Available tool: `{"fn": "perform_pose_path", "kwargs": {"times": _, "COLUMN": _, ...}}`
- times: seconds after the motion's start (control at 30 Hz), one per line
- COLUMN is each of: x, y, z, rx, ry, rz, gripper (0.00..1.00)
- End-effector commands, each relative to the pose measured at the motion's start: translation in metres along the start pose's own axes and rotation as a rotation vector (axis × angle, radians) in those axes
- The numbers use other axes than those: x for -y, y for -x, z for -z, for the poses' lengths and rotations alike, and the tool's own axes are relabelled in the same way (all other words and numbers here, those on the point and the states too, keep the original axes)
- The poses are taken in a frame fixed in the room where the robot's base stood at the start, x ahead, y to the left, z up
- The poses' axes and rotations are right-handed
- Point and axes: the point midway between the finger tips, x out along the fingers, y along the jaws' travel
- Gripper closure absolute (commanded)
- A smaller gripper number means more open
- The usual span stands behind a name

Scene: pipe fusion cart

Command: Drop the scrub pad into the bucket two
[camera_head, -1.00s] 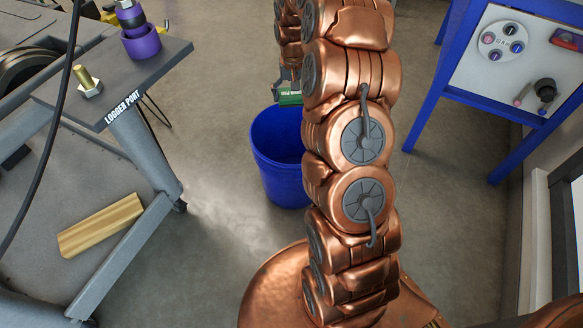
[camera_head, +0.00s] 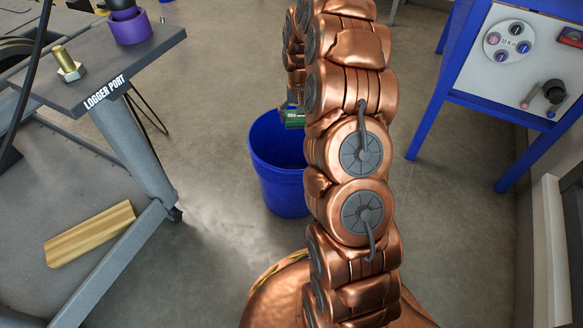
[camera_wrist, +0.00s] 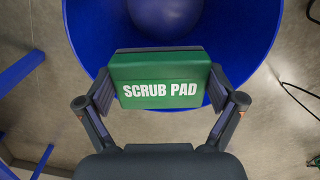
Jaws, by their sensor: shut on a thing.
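The scrub pad is a green block with white lettering. In the wrist view the scrub pad (camera_wrist: 160,75) sits between the two fingers of my gripper (camera_wrist: 160,90), which is shut on it. The blue bucket (camera_wrist: 245,35) lies beyond the pad, open side toward the camera, with the pad overlapping its near rim in the picture. In the head view the bucket (camera_head: 280,190) stands on the floor, partly hidden by my arm. The pad (camera_head: 293,118) shows there above the bucket's opening. My gripper is mostly hidden behind my arm in that view.
A grey cart with a shelf marked LOGGER PORT (camera_head: 130,75) stands at the left, bearing a brass bolt (camera_head: 68,63) and a purple-ringed part (camera_head: 130,28). A wooden block (camera_head: 90,234) lies on its lower deck. A blue-framed stand (camera_head: 470,95) is at the right. Bare floor surrounds the bucket.

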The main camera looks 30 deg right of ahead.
Motion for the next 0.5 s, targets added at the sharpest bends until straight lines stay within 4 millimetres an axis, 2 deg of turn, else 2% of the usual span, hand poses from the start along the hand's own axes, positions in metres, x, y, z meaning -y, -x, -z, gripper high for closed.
{"fn": "perform_pose_path", "kwargs": {"times": 0.13, "x": 0.0, "y": -0.0111, "z": -0.0005, "rx": 0.002, "ry": 0.0, "rz": 0.0, "gripper": 0.53}}
{"fn": "perform_pose_path", "kwargs": {"times": 0.43, "x": 0.0, "y": -0.0117, "z": -0.0004, "rx": 0.001, "ry": 0.0, "rz": 0.0, "gripper": 0.53}}
{"fn": "perform_pose_path", "kwargs": {"times": 0.47, "x": 0.0, "y": -0.0117, "z": -0.0004, "rx": 0.001, "ry": 0.0, "rz": 0.0, "gripper": 0.04}}
{"fn": "perform_pose_path", "kwargs": {"times": 0.5, "x": 0.0, "y": -0.0117, "z": -0.0004, "rx": 0.001, "ry": 0.0, "rz": 0.0, "gripper": 0.0}}
